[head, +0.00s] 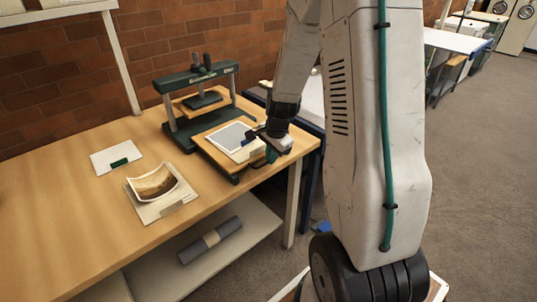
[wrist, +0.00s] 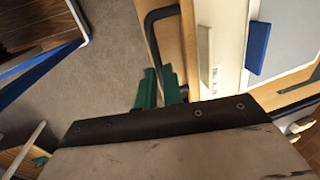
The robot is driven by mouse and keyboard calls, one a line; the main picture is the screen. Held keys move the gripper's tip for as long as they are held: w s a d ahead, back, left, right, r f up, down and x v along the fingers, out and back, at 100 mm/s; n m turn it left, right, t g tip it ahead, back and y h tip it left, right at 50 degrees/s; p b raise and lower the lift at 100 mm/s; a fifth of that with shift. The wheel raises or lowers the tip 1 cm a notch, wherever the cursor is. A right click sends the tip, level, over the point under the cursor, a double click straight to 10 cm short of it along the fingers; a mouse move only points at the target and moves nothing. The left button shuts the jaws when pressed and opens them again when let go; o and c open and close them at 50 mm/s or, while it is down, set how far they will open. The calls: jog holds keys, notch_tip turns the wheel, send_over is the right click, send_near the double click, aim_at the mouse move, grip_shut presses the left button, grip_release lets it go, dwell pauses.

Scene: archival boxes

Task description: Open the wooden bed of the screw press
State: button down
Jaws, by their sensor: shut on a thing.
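The dark green screw press (head: 168,105) stands on the table against the brick wall, its screw and plate above the base. Its wooden bed (head: 212,153) extends out from under the frame toward the table's front edge, with a pale-bordered grey sheet (head: 232,137) on it. The bed's wooden edge (wrist: 190,50) also shows in the wrist view, with a black bar handle (wrist: 150,35) along it. My gripper (head: 270,154) is at the bed's front end. In the wrist view its green fingers (wrist: 160,88) are shut on the handle; the gripped part is partly hidden.
A curled photograph (head: 153,184) on a board and a white card with a green piece (head: 119,162) lie on the table's left. A grey roll (head: 210,240) lies on the shelf below. Table wood (head: 60,200) is clear at the left; grey floor is open at the right.

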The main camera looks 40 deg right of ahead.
jog(key=shift+s, duration=0.1)
jog(key=c, duration=1.5)
grip_release()
jog(key=r, duration=0.2)
jog(key=s+r, duration=0.1)
jog(key=r, duration=0.4)
jog(key=shift+s+r, duration=0.25)
jog(key=shift+r, duration=0.1)
